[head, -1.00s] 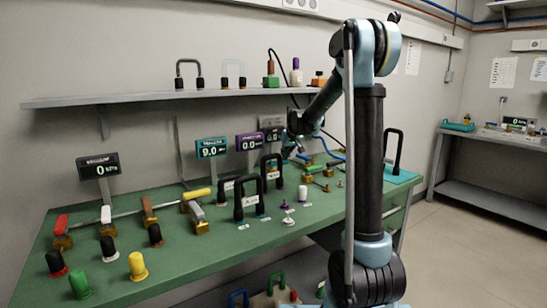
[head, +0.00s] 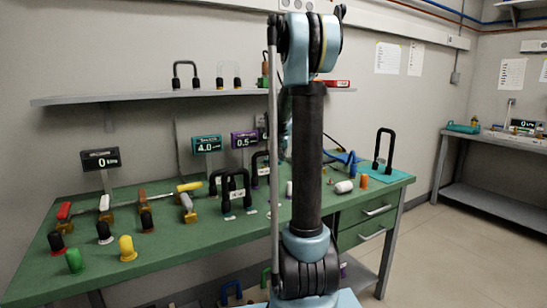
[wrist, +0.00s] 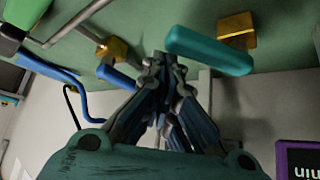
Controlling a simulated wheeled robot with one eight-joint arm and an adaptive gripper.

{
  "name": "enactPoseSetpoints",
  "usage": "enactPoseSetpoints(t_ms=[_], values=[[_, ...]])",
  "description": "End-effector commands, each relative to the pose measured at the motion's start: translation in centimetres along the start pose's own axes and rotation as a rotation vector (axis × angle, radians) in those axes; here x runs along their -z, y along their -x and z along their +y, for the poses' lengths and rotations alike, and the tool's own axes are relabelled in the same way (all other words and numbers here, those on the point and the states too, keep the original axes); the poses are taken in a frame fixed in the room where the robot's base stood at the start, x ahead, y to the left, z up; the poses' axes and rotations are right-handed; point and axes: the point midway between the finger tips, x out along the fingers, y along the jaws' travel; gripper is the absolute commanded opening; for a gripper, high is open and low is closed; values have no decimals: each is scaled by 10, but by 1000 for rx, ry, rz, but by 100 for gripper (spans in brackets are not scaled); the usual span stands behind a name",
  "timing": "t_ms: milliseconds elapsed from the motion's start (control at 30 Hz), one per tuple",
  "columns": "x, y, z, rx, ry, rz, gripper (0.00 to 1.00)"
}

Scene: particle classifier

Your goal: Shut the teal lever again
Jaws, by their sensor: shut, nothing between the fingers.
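The teal lever (wrist: 210,50) shows in the wrist view as a rounded teal handle at the top, beside a brass valve body (wrist: 237,28). My gripper (wrist: 160,66) is shut and empty. Its fingertips appear just left of the lever's near end; I cannot tell whether they touch it. In the head view the lever and fingertips are hidden behind my arm. The teal-framed display (head: 206,144) there seems to read 4.0.
A blue lever (wrist: 117,77) and a green part (wrist: 18,25) lie left of my gripper in the wrist view. A purple display (wrist: 297,160) is lower right. In the head view, black handles (head: 232,192) and colored caps stand on the green bench (head: 190,243).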

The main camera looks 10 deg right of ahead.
Motion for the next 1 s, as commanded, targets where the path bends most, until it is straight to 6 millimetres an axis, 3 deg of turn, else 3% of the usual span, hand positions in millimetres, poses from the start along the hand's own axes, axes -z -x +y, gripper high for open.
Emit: enactPoseSetpoints(t_ms=[200,1000], values=[[-12,9,6,-4,-4,-1,0],[-38,30,-4,-3,-5,-2,0]])
